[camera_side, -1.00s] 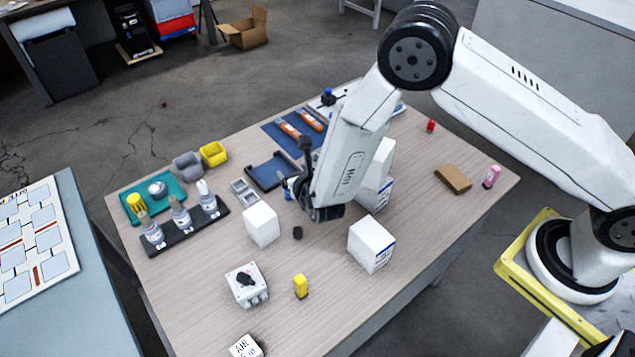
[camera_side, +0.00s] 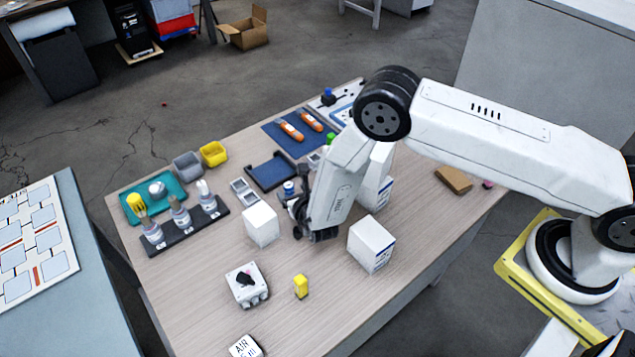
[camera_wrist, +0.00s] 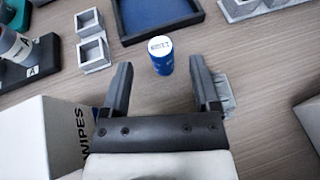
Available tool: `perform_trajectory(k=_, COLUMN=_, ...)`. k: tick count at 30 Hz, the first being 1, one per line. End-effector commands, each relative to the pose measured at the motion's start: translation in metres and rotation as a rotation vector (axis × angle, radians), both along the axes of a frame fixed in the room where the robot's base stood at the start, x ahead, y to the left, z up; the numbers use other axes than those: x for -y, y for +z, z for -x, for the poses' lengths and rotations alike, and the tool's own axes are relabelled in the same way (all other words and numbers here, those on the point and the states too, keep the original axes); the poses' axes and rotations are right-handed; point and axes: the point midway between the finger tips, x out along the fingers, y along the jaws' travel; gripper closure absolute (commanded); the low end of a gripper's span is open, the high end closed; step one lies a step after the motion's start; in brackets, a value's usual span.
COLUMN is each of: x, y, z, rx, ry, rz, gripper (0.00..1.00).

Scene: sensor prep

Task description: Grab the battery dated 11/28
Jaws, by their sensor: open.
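A blue upright cylinder with a white top, the battery (camera_wrist: 161,56), stands on the table in the wrist view. Dark print shows on its top, too small to read surely. It also shows in the side view (camera_side: 289,187), just beyond my gripper (camera_side: 297,207). In the wrist view my gripper (camera_wrist: 160,75) is open and empty, with the battery ahead of and between its two fingers. The fingers do not appear to touch it.
A white wipes box (camera_wrist: 45,135) stands close by the left finger; it also shows in the side view (camera_side: 261,224). A dark blue tray (camera_wrist: 125,35) lies just behind the battery. Grey square holders (camera_wrist: 93,53) sit left. Another white box (camera_side: 371,245) stands to the right.

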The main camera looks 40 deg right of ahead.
Motion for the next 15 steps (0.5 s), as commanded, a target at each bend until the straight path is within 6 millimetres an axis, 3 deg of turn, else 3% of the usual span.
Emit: perform_trajectory(k=15, x=0.0038, y=-0.006, z=-0.0124, rx=0.0, ry=-0.001, rz=0.0, gripper=0.21)
